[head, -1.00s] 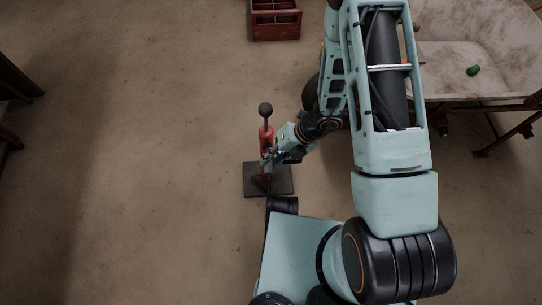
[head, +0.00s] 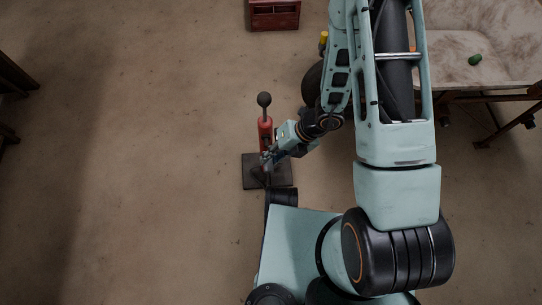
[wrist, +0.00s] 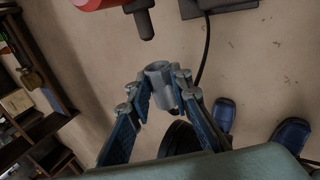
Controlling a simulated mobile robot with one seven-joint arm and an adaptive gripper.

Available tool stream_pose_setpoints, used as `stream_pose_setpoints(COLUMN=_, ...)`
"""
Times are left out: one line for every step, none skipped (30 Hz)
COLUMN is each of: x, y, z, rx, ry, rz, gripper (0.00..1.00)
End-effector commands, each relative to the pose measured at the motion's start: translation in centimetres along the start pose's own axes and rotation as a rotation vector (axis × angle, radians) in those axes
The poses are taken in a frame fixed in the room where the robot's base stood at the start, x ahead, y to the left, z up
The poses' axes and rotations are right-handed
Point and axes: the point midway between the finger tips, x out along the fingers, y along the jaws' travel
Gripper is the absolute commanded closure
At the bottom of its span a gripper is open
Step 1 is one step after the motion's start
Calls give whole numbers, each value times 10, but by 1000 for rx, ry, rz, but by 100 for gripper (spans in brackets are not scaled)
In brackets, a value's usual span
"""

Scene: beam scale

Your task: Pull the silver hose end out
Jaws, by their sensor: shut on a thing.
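The silver hose end (wrist: 160,80) is a short grey ring-shaped piece between the fingertips of my gripper (wrist: 160,93). My gripper is shut on it. In the wrist view a gap of bare floor lies between the hose end and the dark stub (wrist: 144,22) on the red cylinder (wrist: 97,4). In the head view the red pump body (head: 265,132), with a black knob (head: 264,100) on top, stands upright on a dark base plate (head: 252,174). My gripper (head: 267,162) is low beside its near side there, and the hose end is too small to make out.
A black hose (wrist: 206,50) runs down from the dark base in the wrist view. Blue shoes (wrist: 225,115) lie on the floor at right, wooden shelving (wrist: 45,125) at left. In the head view a red crate (head: 275,15) is behind and a table (head: 470,60) at right.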

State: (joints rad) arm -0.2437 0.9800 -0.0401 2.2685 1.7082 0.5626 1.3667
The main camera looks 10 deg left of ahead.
Motion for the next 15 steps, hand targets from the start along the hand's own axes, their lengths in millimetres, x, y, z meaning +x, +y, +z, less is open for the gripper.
stream_pose_setpoints(x=-1, y=1, z=0, rx=0, ry=0, rz=0, gripper=100)
stream_pose_setpoints(x=-2, y=1, z=0, rx=0, ry=0, rz=0, gripper=100)
stream_pose_setpoints(x=-3, y=2, z=0, rx=0, ry=0, rz=0, gripper=100)
stream_pose_setpoints(x=-4, y=2, z=0, rx=0, ry=0, rz=0, gripper=100)
stream_pose_setpoints(x=-6, y=3, z=0, rx=0, ry=0, rz=0, gripper=100)
stream_pose_setpoints(x=-8, y=5, z=0, rx=0, ry=0, rz=0, gripper=100)
stream_pose_setpoints(x=-10, y=6, z=0, rx=0, ry=0, rz=1, gripper=100)
stream_pose_setpoints(x=-11, y=7, z=0, rx=0, ry=0, rz=1, gripper=100)
stream_pose_setpoints(x=-14, y=8, z=0, rx=-1, ry=0, rz=1, gripper=100)
stream_pose_setpoints(x=-15, y=9, z=0, rx=-1, ry=0, rz=1, gripper=100)
stream_pose_setpoints(x=-17, y=10, z=0, rx=-1, ry=0, rz=1, gripper=100)
stream_pose_setpoints(x=-19, y=11, z=0, rx=-1, ry=0, rz=1, gripper=100)
stream_pose_setpoints(x=-20, y=12, z=0, rx=-1, ry=0, rz=1, gripper=100)
stream_pose_setpoints(x=-22, y=13, z=0, rx=-1, ry=0, rz=1, gripper=100)
stream_pose_setpoints(x=-24, y=14, z=0, rx=-1, ry=0, rz=1, gripper=100)
